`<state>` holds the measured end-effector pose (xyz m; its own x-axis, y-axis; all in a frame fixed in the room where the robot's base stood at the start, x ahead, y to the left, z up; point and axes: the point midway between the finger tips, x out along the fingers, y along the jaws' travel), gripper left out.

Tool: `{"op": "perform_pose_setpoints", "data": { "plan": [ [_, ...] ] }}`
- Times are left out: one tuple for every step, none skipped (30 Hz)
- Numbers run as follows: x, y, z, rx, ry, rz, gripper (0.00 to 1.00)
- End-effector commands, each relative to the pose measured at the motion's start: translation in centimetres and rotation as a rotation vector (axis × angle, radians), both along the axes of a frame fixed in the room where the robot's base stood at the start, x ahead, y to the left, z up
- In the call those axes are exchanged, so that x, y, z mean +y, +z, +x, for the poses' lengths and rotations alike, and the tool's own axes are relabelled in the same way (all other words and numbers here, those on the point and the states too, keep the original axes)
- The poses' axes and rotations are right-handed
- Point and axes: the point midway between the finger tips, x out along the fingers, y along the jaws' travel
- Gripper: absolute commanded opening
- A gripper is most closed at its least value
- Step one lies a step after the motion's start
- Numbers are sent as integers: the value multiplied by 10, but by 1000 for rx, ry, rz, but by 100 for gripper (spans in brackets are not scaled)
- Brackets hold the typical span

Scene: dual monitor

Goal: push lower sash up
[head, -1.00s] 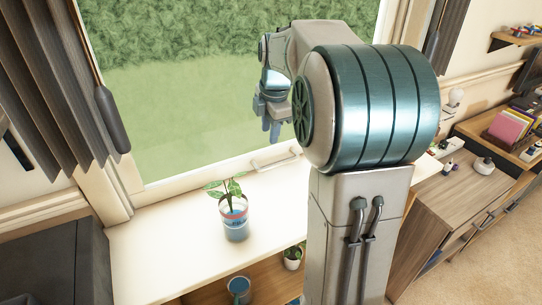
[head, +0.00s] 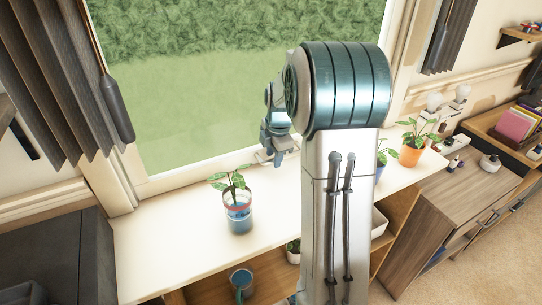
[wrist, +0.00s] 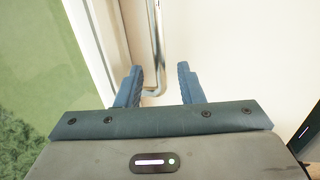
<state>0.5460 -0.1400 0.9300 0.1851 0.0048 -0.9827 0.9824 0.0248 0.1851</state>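The window's lower sash (head: 185,178) has a pale frame and a large pane with green outdoors behind it. A metal bar handle (wrist: 158,45) is on its bottom rail; in the head view my gripper mostly hides it. My gripper (head: 277,153) is at the bottom rail, fingers pointing down. In the wrist view its two blue fingers (wrist: 160,70) are apart and empty. The bent end of the handle shows between the fingers in the picture; I cannot tell how close it is in depth.
A potted plant (head: 238,212) stands on the white sill top (head: 160,240), left of my arm. An orange pot (head: 411,155) with a plant stands to the right. A dark curtain (head: 50,80) hangs at the left. The sill's left part is clear.

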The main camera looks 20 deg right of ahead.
Motion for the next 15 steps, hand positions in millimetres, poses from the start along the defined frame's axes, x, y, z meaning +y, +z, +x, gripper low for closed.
{"op": "perform_pose_setpoints", "data": {
  "plan": [
    [0,-2,0,0,0,0,34],
    [0,-3,0,0,0,0,34],
    [0,-3,1,0,0,0,34],
    [0,-3,1,-1,0,0,34],
    [0,-3,1,-1,0,0,34],
    [0,-3,1,-1,0,0,34],
    [0,-3,1,-1,0,0,34],
    [0,-3,1,-1,0,0,34],
    [0,-3,1,-1,0,0,34],
    [0,-3,1,-1,0,0,29],
    [0,-3,1,-1,0,0,20],
    [0,-3,1,-1,0,0,9],
    [0,-3,1,-1,0,0,1],
    [0,-3,1,-1,0,0,0],
    [0,-3,1,0,0,0,0]
  ]
}}
